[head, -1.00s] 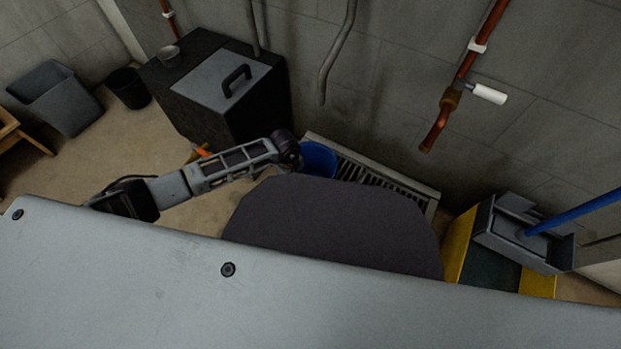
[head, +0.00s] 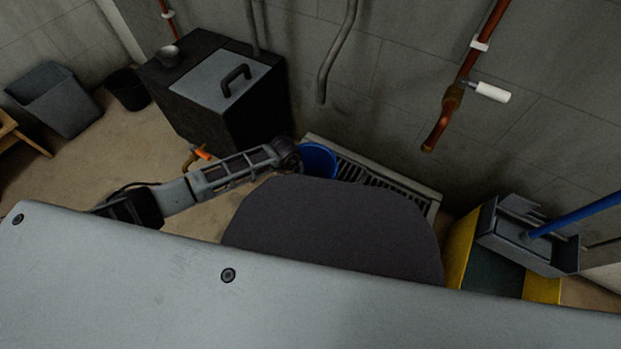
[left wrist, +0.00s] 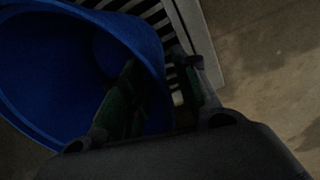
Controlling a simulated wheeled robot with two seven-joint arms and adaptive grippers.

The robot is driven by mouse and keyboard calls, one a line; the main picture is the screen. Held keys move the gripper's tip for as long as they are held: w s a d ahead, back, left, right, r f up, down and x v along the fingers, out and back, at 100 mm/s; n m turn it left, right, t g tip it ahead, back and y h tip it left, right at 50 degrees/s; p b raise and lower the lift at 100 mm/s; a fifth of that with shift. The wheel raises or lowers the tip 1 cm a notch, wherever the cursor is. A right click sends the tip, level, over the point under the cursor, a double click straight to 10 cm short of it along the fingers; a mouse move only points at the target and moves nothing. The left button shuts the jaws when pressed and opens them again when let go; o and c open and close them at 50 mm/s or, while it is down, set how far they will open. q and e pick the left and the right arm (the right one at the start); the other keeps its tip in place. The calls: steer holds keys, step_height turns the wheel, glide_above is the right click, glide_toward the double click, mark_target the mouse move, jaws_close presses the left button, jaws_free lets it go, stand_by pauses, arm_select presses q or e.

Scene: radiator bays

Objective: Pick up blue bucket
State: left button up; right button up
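The blue bucket (head: 319,160) stands by the floor grate in the head view, partly hidden by my left wrist and a dark rounded part in front. In the left wrist view the blue bucket (left wrist: 45,75) fills the left side, with its open mouth showing. My left gripper (left wrist: 158,62) is at its rim: one finger reaches inside the bucket and the other is outside. The bucket wall passes between the fingers, which are spread apart. Firm contact with the wall cannot be made out. My right gripper is not in view.
A slatted grate (head: 385,185) lies along the wall beside the bucket. A black cabinet (head: 220,90) with a handle stands behind left. A yellow mop bucket (head: 460,240) stands at right. Pipes (head: 470,65) run down the wall. Open floor (head: 120,165) lies at left.

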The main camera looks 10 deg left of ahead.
arm_select(q)
jaws_close()
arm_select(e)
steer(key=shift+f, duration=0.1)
arm_select(q)
steer(key=shift+s, duration=0.1)
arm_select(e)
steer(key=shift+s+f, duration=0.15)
arm_select(q)
steer(key=shift+r+p, duration=0.5)
steer(key=shift+r, duration=0.35)
steer(key=shift+r+p, duration=1.8)
steer(key=shift+r, duration=2.4)
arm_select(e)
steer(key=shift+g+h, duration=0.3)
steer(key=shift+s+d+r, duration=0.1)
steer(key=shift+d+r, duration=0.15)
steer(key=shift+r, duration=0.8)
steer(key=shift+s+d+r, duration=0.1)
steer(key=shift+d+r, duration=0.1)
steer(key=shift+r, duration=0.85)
